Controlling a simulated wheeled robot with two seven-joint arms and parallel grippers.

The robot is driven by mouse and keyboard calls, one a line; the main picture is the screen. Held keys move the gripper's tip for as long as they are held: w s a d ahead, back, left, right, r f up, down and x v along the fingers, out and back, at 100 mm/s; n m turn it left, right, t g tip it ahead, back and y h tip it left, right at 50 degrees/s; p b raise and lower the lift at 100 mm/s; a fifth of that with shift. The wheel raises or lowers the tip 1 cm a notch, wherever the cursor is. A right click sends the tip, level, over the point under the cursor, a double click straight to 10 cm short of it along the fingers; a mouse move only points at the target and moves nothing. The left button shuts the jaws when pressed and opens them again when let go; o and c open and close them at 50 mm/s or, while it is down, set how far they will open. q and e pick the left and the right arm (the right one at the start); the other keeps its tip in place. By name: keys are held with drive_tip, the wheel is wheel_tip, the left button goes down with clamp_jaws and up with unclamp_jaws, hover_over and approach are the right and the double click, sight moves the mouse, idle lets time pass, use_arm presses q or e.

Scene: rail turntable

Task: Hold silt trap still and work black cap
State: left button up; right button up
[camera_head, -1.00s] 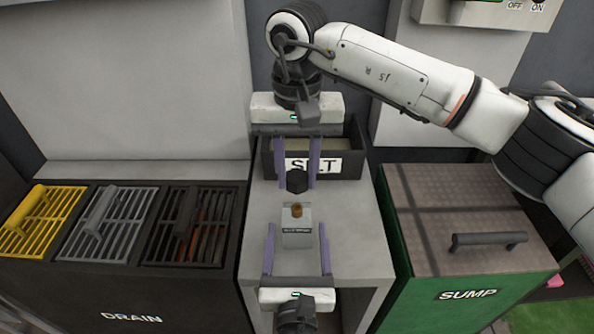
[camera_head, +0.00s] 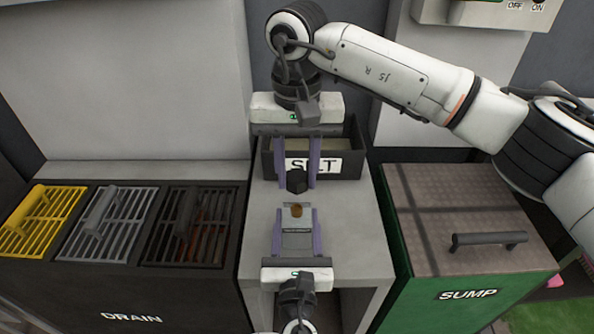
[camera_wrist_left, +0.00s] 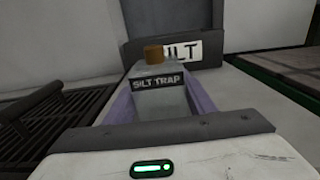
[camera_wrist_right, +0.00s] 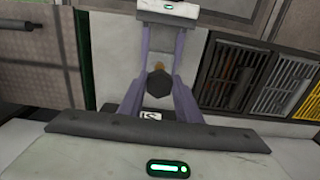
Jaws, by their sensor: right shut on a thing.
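The silt trap (camera_head: 297,222) is a small grey box with a dark label and a brown round neck on top. It stands on the grey bench; it also shows in the left wrist view (camera_wrist_left: 160,100). My left gripper (camera_head: 297,226) reaches in from the front, one finger along each side of the trap, fingers closed against it. The black cap (camera_head: 297,181) is a dark faceted piece between the fingertips of my right gripper (camera_head: 298,178), which is shut on it. It is apart from the neck, further back; the right wrist view shows it too (camera_wrist_right: 159,83).
The SILT bin (camera_head: 349,164) stands behind the trap, partly hidden by my right gripper. Drain grates (camera_head: 105,225) lie to the left. The green SUMP box (camera_head: 470,270), with a handled lid, stands to the right. The bench is clear beside the trap.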

sight(294, 210)
drive_tip(key=shift+f, duration=0.1)
idle(0.5)
drive_tip(key=shift+f, duration=1.8)
drive_tip(key=shift+f, duration=1.85)
idle(1.2)
drive_tip(key=o, duration=0.4)
drive_tip(key=c, duration=0.4)
drive_tip(key=m, duration=0.5)
drive_tip(key=shift+a, duration=0.2)
drive_tip(key=shift+m, duration=0.5)
